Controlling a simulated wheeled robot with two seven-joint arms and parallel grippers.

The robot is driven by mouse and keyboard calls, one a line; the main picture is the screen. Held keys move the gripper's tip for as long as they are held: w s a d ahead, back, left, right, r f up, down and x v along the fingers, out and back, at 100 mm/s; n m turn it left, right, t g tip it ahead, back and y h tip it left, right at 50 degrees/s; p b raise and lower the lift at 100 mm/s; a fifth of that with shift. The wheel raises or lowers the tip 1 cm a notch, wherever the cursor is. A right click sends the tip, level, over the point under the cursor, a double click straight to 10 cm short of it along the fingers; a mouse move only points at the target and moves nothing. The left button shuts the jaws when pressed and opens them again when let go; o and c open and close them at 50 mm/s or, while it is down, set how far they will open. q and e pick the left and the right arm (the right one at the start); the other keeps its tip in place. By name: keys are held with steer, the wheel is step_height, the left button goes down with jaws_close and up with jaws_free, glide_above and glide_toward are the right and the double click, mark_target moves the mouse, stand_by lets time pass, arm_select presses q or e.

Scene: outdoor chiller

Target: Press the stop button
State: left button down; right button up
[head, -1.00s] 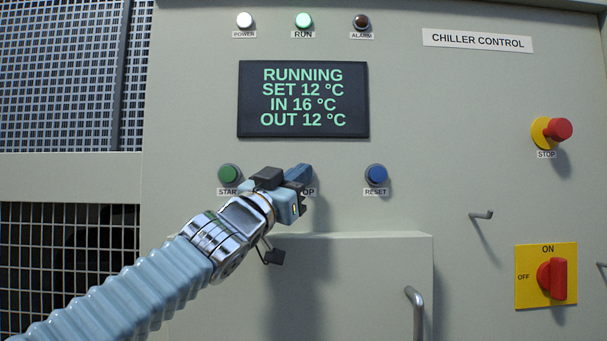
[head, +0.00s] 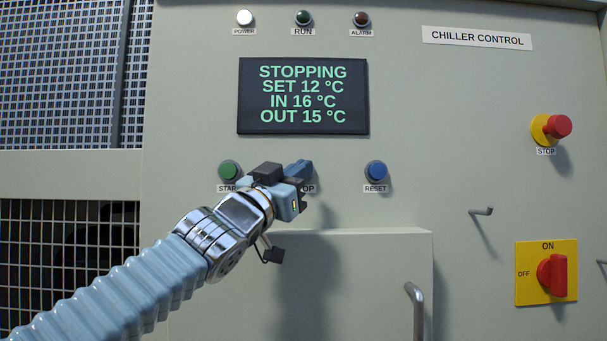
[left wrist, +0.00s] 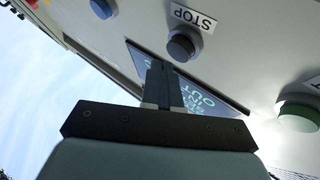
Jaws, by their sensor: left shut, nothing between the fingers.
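The stop button (left wrist: 181,46) is a dark round button in a grey ring, beside its STOP label (left wrist: 193,19), in the left wrist view. In the head view my left gripper hides the button and leaves only the end of its label (head: 308,189) showing. My left gripper (head: 304,171) is shut and empty, its fingertips in front of the button's place. In the left wrist view its fingers (left wrist: 160,72) end close to the button; I cannot tell whether they touch it. The display (head: 303,96) reads STOPPING. My right gripper is not in view.
The green start button (head: 229,171) is left of my gripper and the blue reset button (head: 376,171) is right. A red emergency stop (head: 558,126) and a red rotary switch (head: 552,275) are far right. A box with a handle (head: 415,308) juts out below.

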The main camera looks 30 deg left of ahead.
arm_select(q)
steer(key=s+d+b, duration=0.1)
steer(key=s, duration=0.1)
steer(key=s+d+b, duration=0.1)
steer(key=s, duration=0.1)
steer(key=shift+s+d+b, duration=0.1)
steer(key=shift+d+b, duration=0.2)
steer(key=shift+b, duration=0.05)
stand_by(0.9)
